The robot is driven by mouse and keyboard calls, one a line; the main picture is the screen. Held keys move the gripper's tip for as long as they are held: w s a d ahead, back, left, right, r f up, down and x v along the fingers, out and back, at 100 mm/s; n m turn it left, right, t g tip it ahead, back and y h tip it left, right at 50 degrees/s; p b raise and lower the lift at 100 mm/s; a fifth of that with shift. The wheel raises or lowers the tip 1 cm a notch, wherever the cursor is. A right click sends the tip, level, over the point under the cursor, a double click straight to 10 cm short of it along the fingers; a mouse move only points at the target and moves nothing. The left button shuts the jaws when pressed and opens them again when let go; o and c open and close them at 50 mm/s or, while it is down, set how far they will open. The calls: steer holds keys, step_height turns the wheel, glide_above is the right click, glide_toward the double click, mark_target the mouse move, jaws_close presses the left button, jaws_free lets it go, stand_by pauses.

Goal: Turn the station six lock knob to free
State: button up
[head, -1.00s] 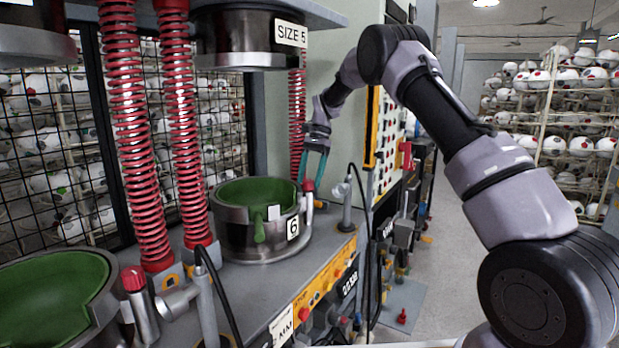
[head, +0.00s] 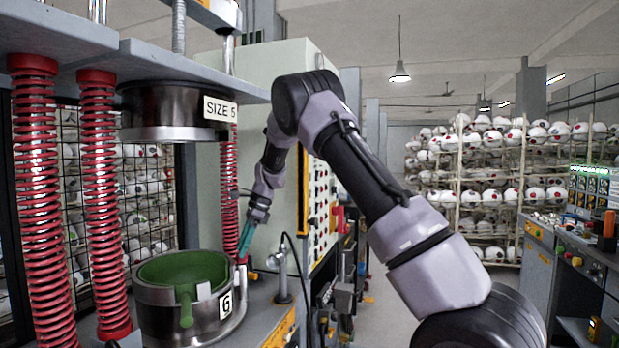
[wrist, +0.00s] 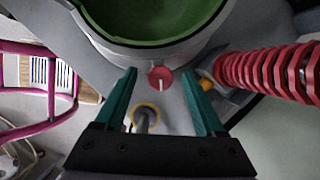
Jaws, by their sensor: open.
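The station six lock knob (wrist: 160,78) is a small round red knob with a white mark, beside the outer wall of the station six bowl. In the wrist view it sits between my two teal fingertips, with a gap on each side. My gripper (head: 243,248) is open, with its fingers pointing down at the right of the bowl. The station six bowl (head: 148,305) is a dark metal cup with a green lining (head: 190,268) and a "6" plate on its front. The wrist view shows its rim (wrist: 165,47) at the top.
A red spring column (head: 229,190) stands close behind my gripper; it also shows in the wrist view (wrist: 270,72). A thin post with a black cable (head: 283,275) stands right of the bowl. The "SIZE 5" upper die (head: 160,115) hangs above. A control cabinet (head: 320,215) is behind my arm.

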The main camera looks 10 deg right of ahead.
steer(key=v, duration=1)
steer(key=s+d+r+n+t, duration=0.1)
steer(key=s+d+r+n, duration=0.2)
steer(key=s+d+r, duration=0.3)
steer(key=s+d+r+n+t, duration=0.2)
steer(key=s+d+r, duration=0.4)
steer(key=s, duration=0.5)
steer(key=shift+s+d+r+n+t, duration=0.3)
steer(key=shift+d+r+n, duration=0.15)
steer(key=shift+n, duration=0.15)
